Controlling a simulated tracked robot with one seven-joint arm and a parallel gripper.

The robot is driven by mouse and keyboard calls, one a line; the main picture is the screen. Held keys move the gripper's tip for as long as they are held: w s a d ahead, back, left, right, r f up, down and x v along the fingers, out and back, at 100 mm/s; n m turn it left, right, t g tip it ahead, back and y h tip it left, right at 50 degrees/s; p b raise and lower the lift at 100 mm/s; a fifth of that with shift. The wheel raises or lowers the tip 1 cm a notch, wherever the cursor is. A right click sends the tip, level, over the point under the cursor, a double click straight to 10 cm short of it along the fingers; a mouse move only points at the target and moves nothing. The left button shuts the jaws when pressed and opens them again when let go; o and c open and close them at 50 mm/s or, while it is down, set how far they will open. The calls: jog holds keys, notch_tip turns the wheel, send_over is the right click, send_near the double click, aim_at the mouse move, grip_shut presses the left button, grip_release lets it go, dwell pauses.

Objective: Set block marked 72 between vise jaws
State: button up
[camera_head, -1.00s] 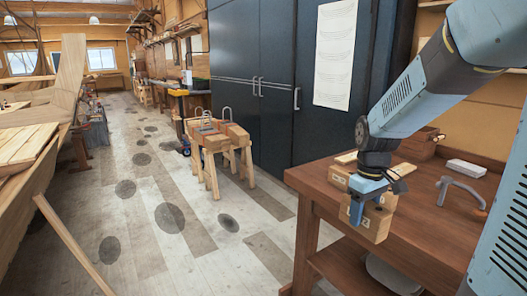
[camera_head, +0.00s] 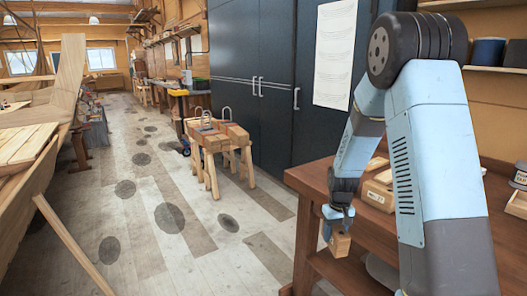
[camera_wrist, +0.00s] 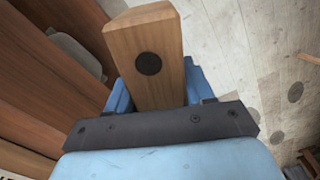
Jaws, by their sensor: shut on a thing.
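My gripper (camera_head: 338,213) is shut on a light wooden block (camera_head: 340,244), held in the air beside the front left edge of the workbench (camera_head: 312,180). In the wrist view the same block (camera_wrist: 143,45) sits between the blue fingers of my gripper (camera_wrist: 156,88) and shows a dark round spot on its face. The number on the held block cannot be read now. Another wooden block (camera_head: 378,195) with a dark mark lies on the bench, partly behind my arm. I cannot make out the vise jaws in either view.
A wooden hull (camera_head: 30,150) lies at left, with a slanting prop. The plank floor between is mostly clear.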

jog(key=w+f+m, duration=0.2)
jog(key=w+f, duration=0.1)
jog(key=f, duration=0.9)
jog(key=shift+w+a, duration=0.25)
jog(key=shift+w, duration=0.05)
